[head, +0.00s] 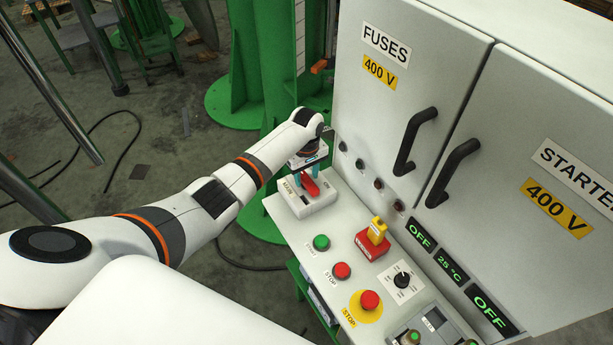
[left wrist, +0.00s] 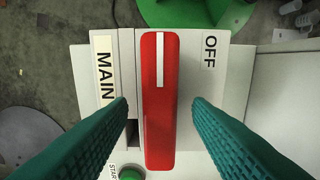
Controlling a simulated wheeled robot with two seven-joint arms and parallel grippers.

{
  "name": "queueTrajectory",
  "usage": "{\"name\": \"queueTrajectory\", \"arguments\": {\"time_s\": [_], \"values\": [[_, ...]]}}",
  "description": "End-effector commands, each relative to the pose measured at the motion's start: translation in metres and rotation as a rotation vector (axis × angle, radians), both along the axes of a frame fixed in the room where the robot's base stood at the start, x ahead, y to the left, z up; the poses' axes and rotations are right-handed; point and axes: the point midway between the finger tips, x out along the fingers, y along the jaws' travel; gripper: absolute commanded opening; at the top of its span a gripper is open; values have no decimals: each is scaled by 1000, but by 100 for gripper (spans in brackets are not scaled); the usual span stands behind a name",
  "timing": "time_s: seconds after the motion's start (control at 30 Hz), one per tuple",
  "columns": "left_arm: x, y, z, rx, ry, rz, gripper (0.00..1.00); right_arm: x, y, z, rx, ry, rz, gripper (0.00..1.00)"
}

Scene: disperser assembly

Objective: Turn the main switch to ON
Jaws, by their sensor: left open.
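The main switch is a pale box (head: 316,207) with a red handle (head: 310,188) at the far left corner of the control panel. In the left wrist view the red handle (left wrist: 160,125) stands lengthwise up the picture. Its white stripe is at the top end, beside the word OFF (left wrist: 210,52); MAIN (left wrist: 105,72) is printed on the left. My left gripper (head: 308,174) is over the switch, its teal fingers open. In the wrist view the fingers (left wrist: 161,104) are on either side of the handle, with gaps to both. My right gripper is not in view.
The panel (head: 300,238) also carries a green button (head: 321,242), red button (head: 341,270), yellow-and-red key switch (head: 373,240), black selector (head: 402,279) and red emergency stop (head: 370,299). A tall grey cabinet (head: 440,75) with black handles stands behind it, close to the gripper.

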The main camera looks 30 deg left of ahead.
Motion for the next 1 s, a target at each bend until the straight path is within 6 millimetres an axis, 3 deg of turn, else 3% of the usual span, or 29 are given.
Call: {"name": "queueTrajectory", "arguments": {"time_s": [0.37,0.47,0.67,1.0], "values": [[0,0,-8,-1,-1,-1,45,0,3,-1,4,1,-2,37],[0,0,-8,-1,-1,-1,34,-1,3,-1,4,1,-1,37],[0,0,-8,-1,-1,-1,1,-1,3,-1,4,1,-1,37],[0,0,-7,-1,1,-51,1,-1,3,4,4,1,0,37]]}}
